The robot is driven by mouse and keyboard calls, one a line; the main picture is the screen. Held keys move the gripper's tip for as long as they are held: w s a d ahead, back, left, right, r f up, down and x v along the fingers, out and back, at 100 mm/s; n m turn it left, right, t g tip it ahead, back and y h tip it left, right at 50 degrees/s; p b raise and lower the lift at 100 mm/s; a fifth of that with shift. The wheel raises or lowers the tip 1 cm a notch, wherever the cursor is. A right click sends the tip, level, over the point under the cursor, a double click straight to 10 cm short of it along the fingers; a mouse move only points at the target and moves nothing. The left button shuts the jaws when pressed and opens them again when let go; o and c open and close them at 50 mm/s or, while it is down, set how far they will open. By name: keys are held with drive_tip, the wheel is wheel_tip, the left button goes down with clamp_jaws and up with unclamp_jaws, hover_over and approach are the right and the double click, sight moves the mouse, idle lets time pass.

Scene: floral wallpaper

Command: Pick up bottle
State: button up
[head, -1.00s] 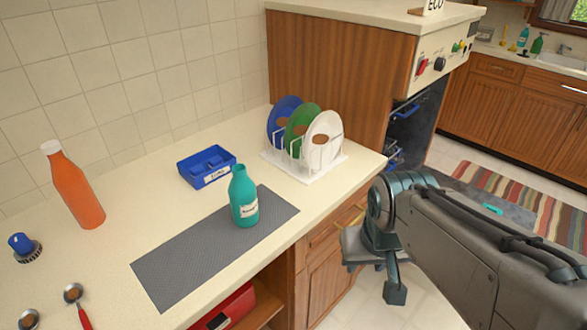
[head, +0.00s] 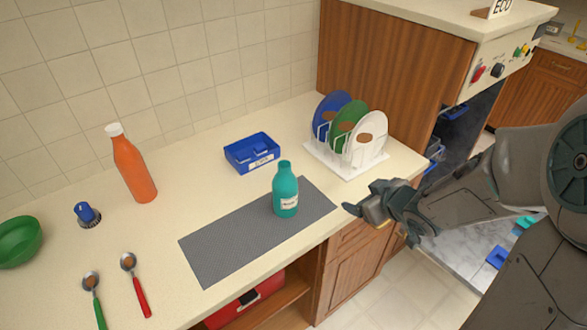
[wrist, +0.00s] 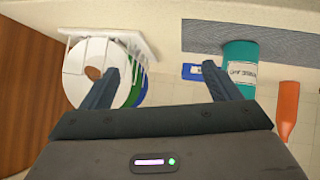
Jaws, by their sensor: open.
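A teal bottle (head: 286,190) with a white label stands upright on the grey mat (head: 225,248) on the counter. In the wrist view the teal bottle (wrist: 240,68) shows just beyond the right finger. An orange bottle (head: 134,165) with a white cap stands farther left on the counter; it also shows in the wrist view (wrist: 287,112). My gripper (head: 352,210) is to the right of the teal bottle, near the counter's front edge, apart from it. In the wrist view my gripper (wrist: 160,82) has its two fingers wide apart with nothing held between them.
A rack (head: 345,160) with blue, green and white plates stands behind my gripper. A blue tray (head: 252,153) sits behind the teal bottle. A blue-handled brush (head: 86,214), two spoons (head: 134,282) and a green bowl (head: 18,241) are at left. Bare counter surrounds the mat.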

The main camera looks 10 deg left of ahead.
sight(296, 192)
drive_tip(key=s+a+r+n+g+y+p, duration=0.2)
drive_tip(key=s+a+n+g+y, duration=0.15)
drive_tip(key=a+y, duration=0.35)
drive_tip(key=shift+t, duration=0.25)
drive_tip(key=x, duration=0.3)
drive_tip(key=s+x, duration=0.1)
drive_tip(key=x, duration=0.2)
drive_tip(key=b+x, duration=0.1)
drive_tip(key=x, duration=0.2)
drive_tip(key=shift+s+a+f, duration=0.1)
drive_tip(key=shift+a+f, duration=0.1)
drive_tip(key=shift+a, duration=0.15)
drive_tip(key=shift+h, duration=0.3)
drive_tip(key=shift+p+x, duration=0.5)
drive_tip(key=shift+x, duration=2.1)
drive_tip(key=shift+s, duration=0.2)
drive_tip(key=c, duration=1.3)
drive_tip(key=shift+o, duration=0.2)
drive_tip(key=shift+r, duration=0.1)
